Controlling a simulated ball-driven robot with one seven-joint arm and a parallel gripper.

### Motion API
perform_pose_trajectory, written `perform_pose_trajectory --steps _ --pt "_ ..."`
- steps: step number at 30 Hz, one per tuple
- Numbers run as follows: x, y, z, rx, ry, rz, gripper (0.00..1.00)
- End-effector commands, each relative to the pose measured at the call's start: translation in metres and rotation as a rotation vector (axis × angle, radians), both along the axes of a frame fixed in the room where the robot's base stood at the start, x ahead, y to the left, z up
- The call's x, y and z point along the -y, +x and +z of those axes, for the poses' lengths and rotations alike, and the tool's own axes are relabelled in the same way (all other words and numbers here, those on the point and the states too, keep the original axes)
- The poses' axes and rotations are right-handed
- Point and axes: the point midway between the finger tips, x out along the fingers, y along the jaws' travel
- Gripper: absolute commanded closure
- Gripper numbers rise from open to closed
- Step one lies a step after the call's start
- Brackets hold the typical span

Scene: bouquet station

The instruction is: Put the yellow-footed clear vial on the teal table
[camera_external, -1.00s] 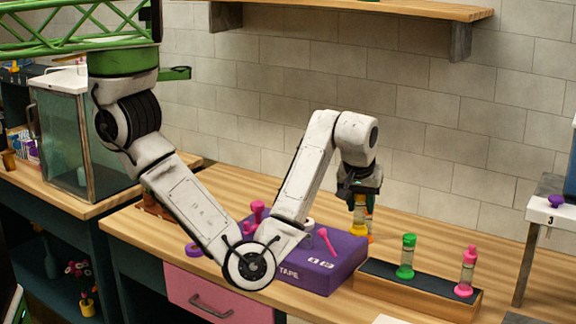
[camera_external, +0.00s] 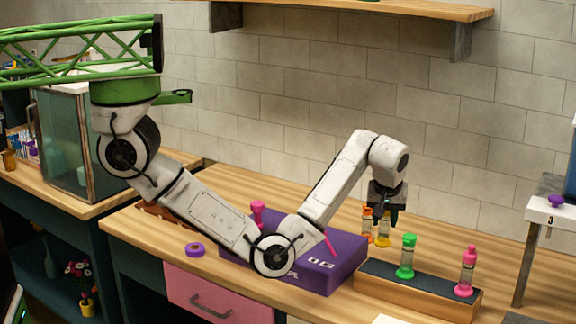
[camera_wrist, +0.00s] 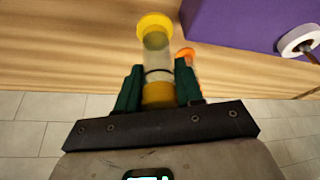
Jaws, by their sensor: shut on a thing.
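The yellow-footed clear vial (camera_wrist: 157,58) is clasped between my gripper's two dark green fingers (camera_wrist: 158,84) in the wrist view. Its yellow foot (camera_wrist: 154,24) points away from the palm, and its other yellow end is between the fingers. In the external view my gripper (camera_external: 385,211) points down over the wooden counter with the vial (camera_external: 383,236) below it. Whether the foot touches the counter is unclear. I see no teal tabletop in either view.
An orange-ended vial (camera_external: 367,226) stands close to the left of the held one. A purple box (camera_external: 325,268) is left of it, and a wooden rack (camera_external: 415,294) with green (camera_external: 407,256) and pink (camera_external: 466,272) vials is in front. The counter behind is clear.

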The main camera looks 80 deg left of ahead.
Motion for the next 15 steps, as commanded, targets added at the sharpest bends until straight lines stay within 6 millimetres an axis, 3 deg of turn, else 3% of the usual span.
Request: perform_pose_trajectory --steps 6,15 --pt "-0.002 0.023 -0.023 0.002 0.0 -0.001 1.0" --pt "-0.003 0.032 -0.047 -0.001 0.0 -0.002 1.0"
